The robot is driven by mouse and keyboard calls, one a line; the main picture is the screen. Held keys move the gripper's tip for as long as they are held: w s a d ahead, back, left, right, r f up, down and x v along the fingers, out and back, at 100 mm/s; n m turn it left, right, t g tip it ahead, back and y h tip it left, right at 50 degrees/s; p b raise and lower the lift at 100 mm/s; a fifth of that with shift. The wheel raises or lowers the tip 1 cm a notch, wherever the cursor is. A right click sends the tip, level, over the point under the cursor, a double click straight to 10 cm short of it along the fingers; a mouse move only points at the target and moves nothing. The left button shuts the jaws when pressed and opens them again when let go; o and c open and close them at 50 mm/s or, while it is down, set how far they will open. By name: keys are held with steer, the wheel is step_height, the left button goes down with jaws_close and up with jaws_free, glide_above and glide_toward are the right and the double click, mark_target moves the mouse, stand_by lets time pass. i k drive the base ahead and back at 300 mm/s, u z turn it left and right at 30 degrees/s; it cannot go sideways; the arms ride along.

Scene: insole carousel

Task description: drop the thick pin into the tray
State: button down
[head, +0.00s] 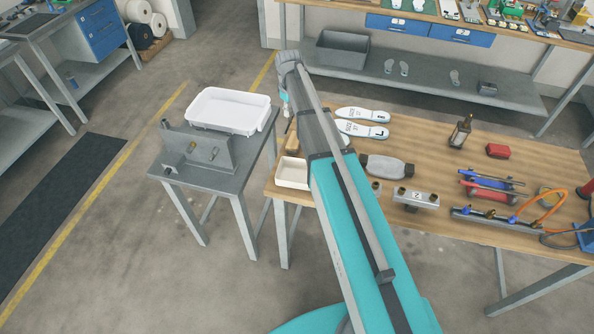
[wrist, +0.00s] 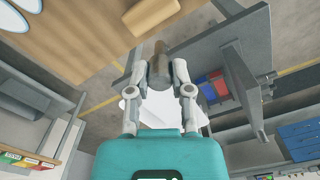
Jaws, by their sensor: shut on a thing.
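My gripper (wrist: 160,72) is shut on the thick pin (wrist: 159,58), a dark grey-brown cylinder, in the wrist view. In the head view my own arm hides most of the gripper and the pin. A small white tray (head: 291,174) sits at the near left corner of the wooden table. A larger white tray (head: 228,127) lies on the low grey table. A white surface (wrist: 160,112) shows behind the fingers in the wrist view; I cannot tell which tray it is. The pin is apart from the wooden table in that view.
A grey fixture plate (head: 203,151) with pegs stands on the grey table (head: 228,181). The wooden table (head: 450,148) carries white insoles (head: 363,115), a grey shoe form (head: 386,167), a metal block (head: 416,199), clamps and an orange hose. A wooden block (wrist: 151,14) lies near the gripper.

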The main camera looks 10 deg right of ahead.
mark_target(303, 176)
steer(key=i, duration=0.85)
steer(key=u, duration=0.05)
